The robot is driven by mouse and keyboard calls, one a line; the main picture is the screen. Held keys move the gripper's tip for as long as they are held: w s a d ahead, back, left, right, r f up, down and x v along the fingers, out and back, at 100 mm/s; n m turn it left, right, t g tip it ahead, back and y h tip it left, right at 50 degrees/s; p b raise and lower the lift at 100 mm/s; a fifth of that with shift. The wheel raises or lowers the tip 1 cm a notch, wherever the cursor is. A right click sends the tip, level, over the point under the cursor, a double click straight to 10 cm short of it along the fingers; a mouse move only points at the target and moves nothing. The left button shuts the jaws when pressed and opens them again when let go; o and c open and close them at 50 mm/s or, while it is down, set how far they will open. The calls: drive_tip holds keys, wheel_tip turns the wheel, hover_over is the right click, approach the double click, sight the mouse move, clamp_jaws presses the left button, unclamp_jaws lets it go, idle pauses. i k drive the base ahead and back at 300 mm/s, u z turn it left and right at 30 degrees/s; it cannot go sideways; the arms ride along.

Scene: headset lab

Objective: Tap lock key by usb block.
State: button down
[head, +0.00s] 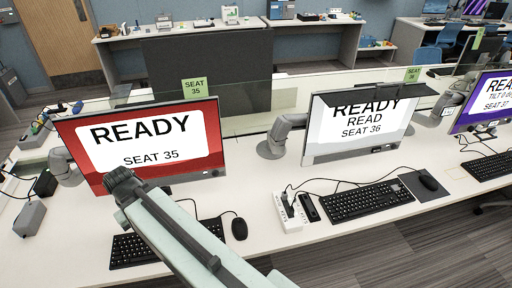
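A white block with dark sockets (288,222) and cables stands on the desk left of the seat 36 keyboard (366,202). It may be the usb block; I cannot tell for sure. A slim black device (309,208) lies beside it, between block and keyboard. I cannot make out a lock key; single keys are too small to read. My arm reaches from the bottom edge up and left, over the seat 35 keyboard (135,250). Its dark far end (123,186) is in front of the seat 35 screen, well left of the white block. No fingers can be made out.
The seat 35 monitor (145,148) and seat 36 monitor (362,128) read READY. A mouse (239,229) lies right of my arm, another (428,182) on a dark pad. A grey box (30,218) stands at far left. Desk between mouse and white block is mostly clear.

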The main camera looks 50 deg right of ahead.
sight(395, 188)
drive_tip(key=z, duration=3.05)
